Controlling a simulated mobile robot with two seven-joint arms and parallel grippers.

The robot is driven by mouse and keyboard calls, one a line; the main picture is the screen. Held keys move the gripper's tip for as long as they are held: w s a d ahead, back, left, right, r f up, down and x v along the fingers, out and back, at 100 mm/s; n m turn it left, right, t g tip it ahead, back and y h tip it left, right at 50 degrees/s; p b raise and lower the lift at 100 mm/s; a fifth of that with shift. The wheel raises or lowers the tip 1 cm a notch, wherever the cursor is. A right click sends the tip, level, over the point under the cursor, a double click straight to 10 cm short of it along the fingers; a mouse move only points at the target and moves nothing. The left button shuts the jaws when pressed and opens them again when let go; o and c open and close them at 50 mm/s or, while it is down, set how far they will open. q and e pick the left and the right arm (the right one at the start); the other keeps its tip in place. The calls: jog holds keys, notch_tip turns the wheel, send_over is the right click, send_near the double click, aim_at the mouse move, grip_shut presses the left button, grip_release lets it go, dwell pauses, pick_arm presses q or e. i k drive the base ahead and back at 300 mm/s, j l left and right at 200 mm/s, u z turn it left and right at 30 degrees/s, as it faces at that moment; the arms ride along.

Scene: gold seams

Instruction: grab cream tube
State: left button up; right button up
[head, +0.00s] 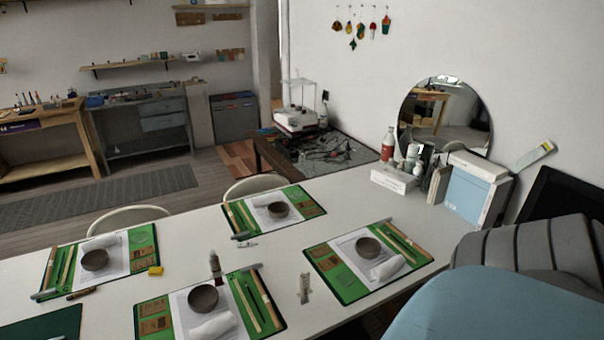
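A small pale item (246,244) lies flat near the far mat. These are too small for me to tell for certain which is the cream tube. Neither of my grippers shows in the head view.
The white table (190,235) holds several green mats with grey bowls, white cloths and wooden tools. A white box of bottles (394,179) and a light-blue-fronted case (474,190) stand at the right, by a round mirror (446,112). A blue rounded surface (500,290) fills the lower right.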

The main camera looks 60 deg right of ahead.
aim_at(305, 289)
jog(key=z, duration=1.7)
jog(key=i+l, duration=0.1)
jog(key=l, duration=0.15)
jog(key=i+l, duration=0.1)
jog(key=l, duration=0.2)
jog(key=i+l+u, duration=0.15)
jog(key=l, duration=0.3)
jog(key=i+l+u, duration=0.2)
jog(key=l, duration=0.25)
jog(key=k+u, duration=0.1)
jog(key=u, duration=1.35)
